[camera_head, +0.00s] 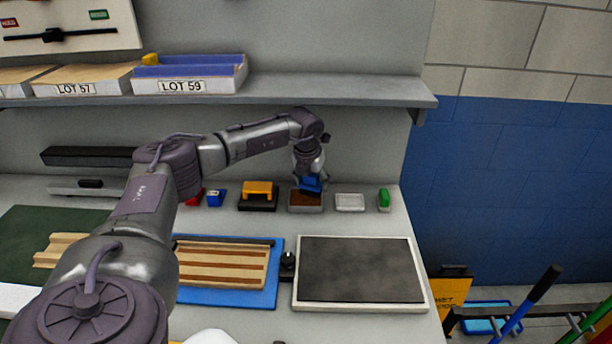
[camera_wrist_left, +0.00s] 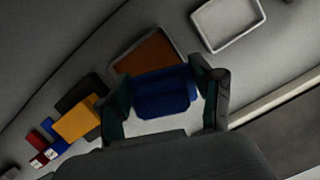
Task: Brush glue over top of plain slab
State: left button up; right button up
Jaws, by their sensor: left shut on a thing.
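My left gripper (camera_head: 309,172) is shut on a blue block-like tool (camera_head: 311,184), taken to be the glue brush. The tool also shows between the fingers in the left wrist view (camera_wrist_left: 164,92). It is at a shallow tray of brown glue (camera_head: 305,203), which lies just beyond it in the wrist view (camera_wrist_left: 150,54). I cannot tell whether it touches the glue. A light wooden slab with brown stripes (camera_head: 223,264) lies on a blue mat (camera_head: 203,295), partly hidden by my left arm. I cannot tell whether this is the plain slab. My right gripper is out of view.
A yellow-handled block (camera_head: 257,191) stands left of the glue tray; a pale tray (camera_head: 349,202) and green object (camera_head: 384,198) stand right. A dark plate in a white frame (camera_head: 362,270) is front right. A shelf (camera_head: 300,91) with lot trays overhangs the back.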

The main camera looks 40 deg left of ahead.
aim_at(306, 188)
pick_arm(q)
jog(key=shift+w+a+r+n, duration=0.1)
jog(key=shift+w+a+n, duration=0.05)
jog(key=shift+a+n, duration=0.85)
jog(key=shift+a, duration=0.2)
notch_tip(306, 188, down, 3)
jog(key=shift+r+b, duration=0.15)
jog(key=shift+b, duration=1.05)
jog(key=shift+f, duration=0.2)
jog(key=shift+f+b, duration=0.4)
